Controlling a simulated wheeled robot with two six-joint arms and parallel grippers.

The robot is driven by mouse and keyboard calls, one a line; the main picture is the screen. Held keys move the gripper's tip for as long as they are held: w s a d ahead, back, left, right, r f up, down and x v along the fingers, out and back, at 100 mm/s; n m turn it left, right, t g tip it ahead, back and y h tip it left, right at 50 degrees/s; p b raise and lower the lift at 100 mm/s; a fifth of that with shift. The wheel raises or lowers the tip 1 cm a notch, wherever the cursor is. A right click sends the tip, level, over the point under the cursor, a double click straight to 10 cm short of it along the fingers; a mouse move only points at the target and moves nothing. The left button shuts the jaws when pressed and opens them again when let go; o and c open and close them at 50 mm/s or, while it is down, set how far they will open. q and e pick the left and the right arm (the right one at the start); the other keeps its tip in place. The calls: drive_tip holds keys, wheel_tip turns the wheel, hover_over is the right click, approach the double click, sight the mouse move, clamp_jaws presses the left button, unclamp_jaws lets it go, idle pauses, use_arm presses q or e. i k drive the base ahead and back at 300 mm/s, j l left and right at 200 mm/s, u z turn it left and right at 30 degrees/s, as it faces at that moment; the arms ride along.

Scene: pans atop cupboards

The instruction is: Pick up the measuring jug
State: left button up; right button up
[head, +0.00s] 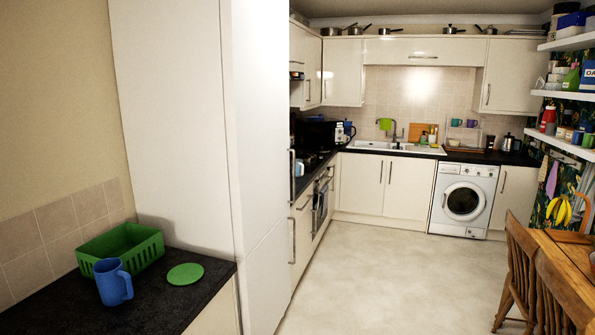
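A blue jug with a handle (113,281), which looks like the measuring jug, stands upright on the dark countertop (150,315) at the lower left. It is in front of a green slatted basket (122,245) and hides part of its front side. A flat green round disc (185,274) lies on the same counter to the right of the jug, apart from it. Any markings on the jug are too small to tell. Neither of my grippers is in view.
A tall white cupboard (180,110) stands right behind the counter. A wooden table (568,262) and chairs (515,262) are at the right. The pale floor (375,265) between is clear. The sink (385,147) and washing machine (463,200) are at the back.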

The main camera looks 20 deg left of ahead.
sight(299, 166)
drive_tip(key=i, duration=1.9)
drive_tip(key=i+l, duration=0.1)
drive_tip(key=i, duration=1.8)
drive_tip(key=i+u, duration=0.4)
drive_tip(key=i, duration=0.2)
drive_tip(key=i+l+u, duration=0.4)
drive_tip(key=i, duration=0.2)
drive_tip(key=i+l+u, duration=0.1)
drive_tip(key=i+u, duration=0.35)
drive_tip(key=i+l+u, duration=0.15)
drive_tip(key=u, duration=0.35)
drive_tip(key=i+l+u, duration=0.65)
drive_tip(key=k+l, duration=0.05)
